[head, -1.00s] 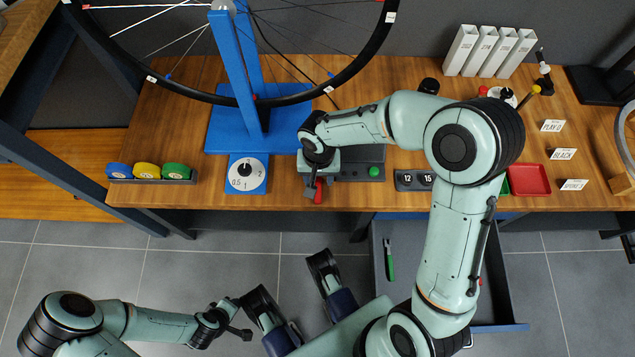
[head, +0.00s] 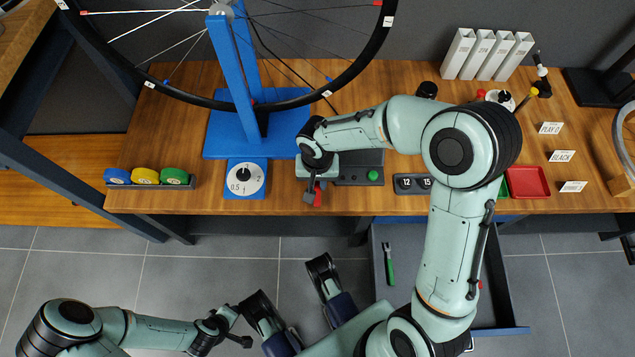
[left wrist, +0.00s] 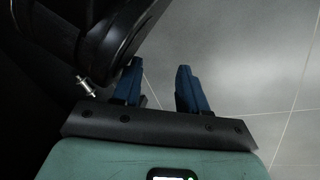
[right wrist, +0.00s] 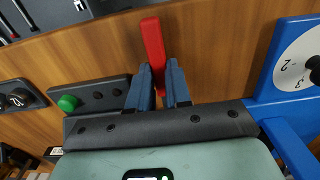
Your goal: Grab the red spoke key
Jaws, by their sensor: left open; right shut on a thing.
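The red spoke key is at the front of the wooden bench. In the head view only part of the red key (head: 318,197) shows beside my right gripper (head: 309,190). In the right wrist view the red key (right wrist: 153,42) stands between the blue fingers of my right gripper (right wrist: 158,88), which are shut on it, with its far end sticking out past them. My left gripper is open and empty in the left wrist view (left wrist: 160,88), with grey floor behind it, away from the bench.
A blue stand with a dial (head: 245,178) is left of my right gripper. A dark box with a green button (head: 373,175) is to its right. Blue, yellow and green rolls (head: 146,176) sit further left. An open drawer (head: 500,270) holds a green-handled tool (head: 388,264).

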